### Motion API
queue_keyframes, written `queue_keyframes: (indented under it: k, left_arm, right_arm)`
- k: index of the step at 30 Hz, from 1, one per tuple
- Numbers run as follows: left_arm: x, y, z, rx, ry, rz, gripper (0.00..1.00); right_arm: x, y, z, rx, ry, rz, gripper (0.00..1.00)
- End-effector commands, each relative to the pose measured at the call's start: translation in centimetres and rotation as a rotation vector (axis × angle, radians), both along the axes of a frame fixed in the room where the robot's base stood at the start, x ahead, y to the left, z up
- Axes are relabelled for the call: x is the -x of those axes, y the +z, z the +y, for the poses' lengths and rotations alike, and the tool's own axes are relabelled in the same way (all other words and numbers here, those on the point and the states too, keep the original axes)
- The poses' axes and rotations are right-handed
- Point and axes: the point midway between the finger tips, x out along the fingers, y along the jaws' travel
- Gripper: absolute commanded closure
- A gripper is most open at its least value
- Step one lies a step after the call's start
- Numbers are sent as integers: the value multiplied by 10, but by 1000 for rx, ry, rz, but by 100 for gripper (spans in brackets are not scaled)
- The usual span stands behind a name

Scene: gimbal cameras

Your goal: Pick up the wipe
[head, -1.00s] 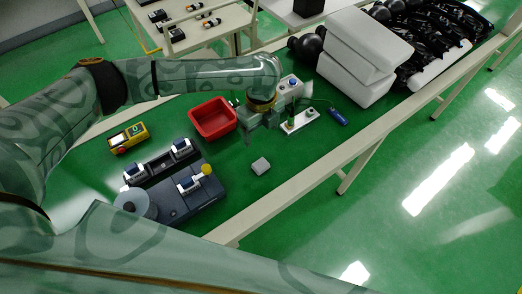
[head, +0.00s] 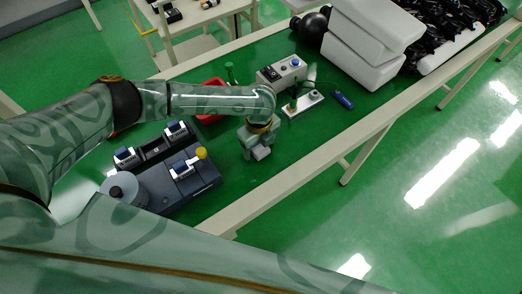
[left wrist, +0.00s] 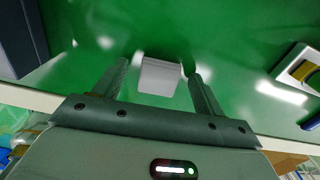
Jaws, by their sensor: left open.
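The wipe is a small light-grey block (head: 262,153) on the green table top, near the table's front edge. In the left wrist view the wipe (left wrist: 159,76) lies between the two fingers, towards their tips, with a gap on each side. My left gripper (head: 253,152) is open and is down at the wipe, its fingers partly hiding it in the head view. The left wrist view also shows the open left gripper (left wrist: 157,80). My right gripper is not in view.
A dark blue fixture (head: 190,182) with a yellow knob stands left of the gripper. A red bin (head: 209,118) is partly hidden behind my left arm. A sensor plate (head: 303,104), a control box (head: 282,72) and a blue cylinder (head: 343,99) stand to the right. White foam blocks (head: 365,55) lie beyond.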

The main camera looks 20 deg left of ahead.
Motion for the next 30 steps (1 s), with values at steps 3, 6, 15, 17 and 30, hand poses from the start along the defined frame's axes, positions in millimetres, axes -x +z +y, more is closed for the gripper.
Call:
queue_keyframes:
  k: [3,6,15,17,30]
  left_arm:
    - [0,1,0,1,0,-2,29]
    - [0,1,0,1,0,-2,40]
    - [0,1,0,1,1,-1,77]
    - [0,1,0,1,1,-1,77]
    - [-2,52,13,0,4,-5,77]
  right_arm:
    - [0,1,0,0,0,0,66]
    - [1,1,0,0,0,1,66]
    - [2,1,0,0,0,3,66]
    - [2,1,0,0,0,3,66]
    - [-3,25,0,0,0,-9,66]
